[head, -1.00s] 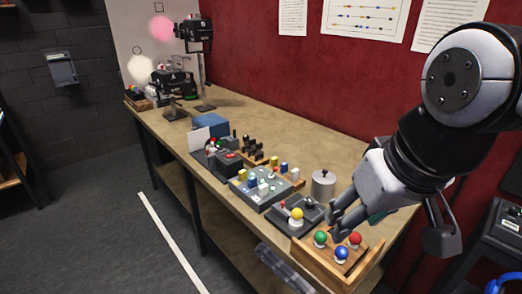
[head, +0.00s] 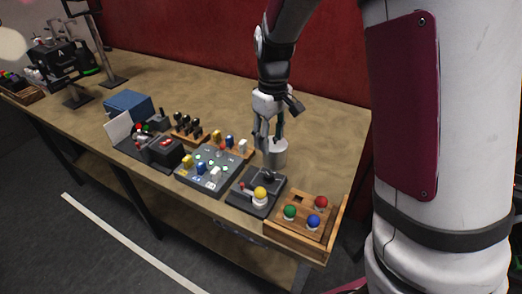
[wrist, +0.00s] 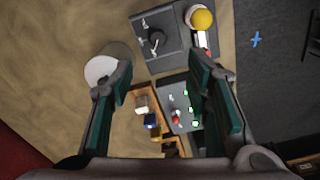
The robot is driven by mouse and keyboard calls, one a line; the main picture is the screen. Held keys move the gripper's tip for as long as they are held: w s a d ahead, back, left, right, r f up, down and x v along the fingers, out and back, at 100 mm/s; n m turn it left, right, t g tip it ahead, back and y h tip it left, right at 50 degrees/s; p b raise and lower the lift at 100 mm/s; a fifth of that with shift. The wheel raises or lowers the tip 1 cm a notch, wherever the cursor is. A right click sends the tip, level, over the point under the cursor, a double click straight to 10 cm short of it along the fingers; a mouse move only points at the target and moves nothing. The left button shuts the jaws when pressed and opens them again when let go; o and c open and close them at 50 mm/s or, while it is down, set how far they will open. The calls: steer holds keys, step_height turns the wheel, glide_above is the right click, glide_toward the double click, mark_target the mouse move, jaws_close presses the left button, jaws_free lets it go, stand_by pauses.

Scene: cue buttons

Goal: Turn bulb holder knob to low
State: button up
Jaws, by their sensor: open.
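The bulb holder (head: 243,202) is a dark grey box near the table's front edge, with a round yellow bulb (head: 260,193) and a black knob (head: 269,178). In the wrist view the bulb holder (wrist: 172,62) is at top centre, with its black knob (wrist: 156,38) and yellow bulb (wrist: 202,18). Small white marks sit around the knob; I cannot read them. My gripper (head: 269,148) points down behind the bulb holder, beside a metal cylinder. In the wrist view my gripper (wrist: 160,68) is open and empty, its fingers apart from the knob.
The metal cylinder (head: 276,154) stands close to my fingers and also shows in the wrist view (wrist: 106,65). A wooden box with coloured balls (head: 285,237) is right of the bulb holder. A grey button panel (head: 205,181) is left. The table behind is clear.

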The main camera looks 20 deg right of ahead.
mark_target(269, 175)
steer(key=f, duration=0.4)
steer(key=f+p, duration=0.1)
steer(key=f, duration=0.9)
steer(key=shift+w+d+f, duration=0.1)
steer(key=shift+w+f, duration=0.1)
steer(key=shift+w, duration=0.1)
jaws_close()
